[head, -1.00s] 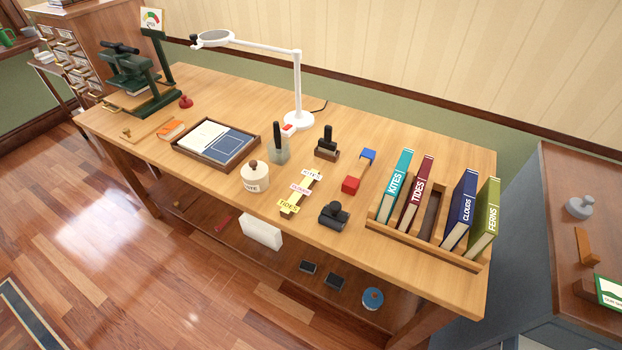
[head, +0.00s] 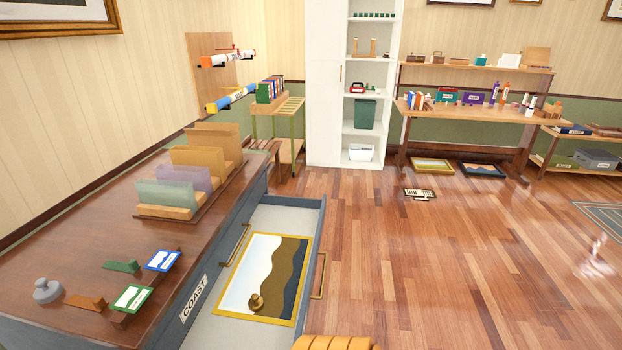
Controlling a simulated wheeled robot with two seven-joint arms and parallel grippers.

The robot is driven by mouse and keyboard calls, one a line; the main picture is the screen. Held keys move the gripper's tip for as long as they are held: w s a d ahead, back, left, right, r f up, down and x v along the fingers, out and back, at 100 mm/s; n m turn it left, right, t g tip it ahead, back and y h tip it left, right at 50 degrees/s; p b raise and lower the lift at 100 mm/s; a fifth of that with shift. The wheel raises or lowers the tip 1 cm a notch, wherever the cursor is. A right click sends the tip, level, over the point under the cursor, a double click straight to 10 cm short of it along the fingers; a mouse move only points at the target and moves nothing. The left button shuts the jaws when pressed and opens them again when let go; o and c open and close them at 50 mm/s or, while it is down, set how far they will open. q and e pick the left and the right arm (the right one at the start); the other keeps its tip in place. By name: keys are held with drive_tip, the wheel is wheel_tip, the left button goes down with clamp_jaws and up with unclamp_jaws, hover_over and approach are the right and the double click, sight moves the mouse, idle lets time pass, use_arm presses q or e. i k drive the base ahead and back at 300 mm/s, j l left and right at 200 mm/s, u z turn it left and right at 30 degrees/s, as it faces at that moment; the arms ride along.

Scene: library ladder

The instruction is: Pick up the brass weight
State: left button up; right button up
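The brass weight (head: 256,302), a small round knobbed piece, sits on a framed map-like sheet (head: 232,276) with white, tan and dark blue areas. The sheet lies flat in an open drawer (head: 205,331) of the blue-grey cabinet. The weight is near the sheet's front edge, with nothing over it. Neither of my grippers can be made out in the head view.
The cabinet's wooden top (head: 100,212) holds a grey knobbed weight (head: 47,291), small label stands (head: 131,298) and a divider rack (head: 172,212). The drawer front with its brass handle (head: 318,277) juts over the floor. Open floor (head: 430,270) lies to the right.

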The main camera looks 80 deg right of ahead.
sight(255, 303)
drive_tip(key=z, duration=1.95)
drive_tip(key=i+l+u, duration=0.3)
drive_tip(key=l+u, duration=0.15)
drive_tip(key=i+l+u, duration=0.25)
drive_tip(key=l+u, duration=0.15)
drive_tip(key=l, duration=0.15)
drive_tip(key=i+l+u, duration=0.15)
drive_tip(key=l+u, duration=0.3)
drive_tip(key=l, duration=0.15)
drive_tip(key=l+u, duration=0.4)
drive_tip(key=l, duration=0.2)
drive_tip(key=l+u, duration=0.45)
drive_tip(key=l, duration=0.2)
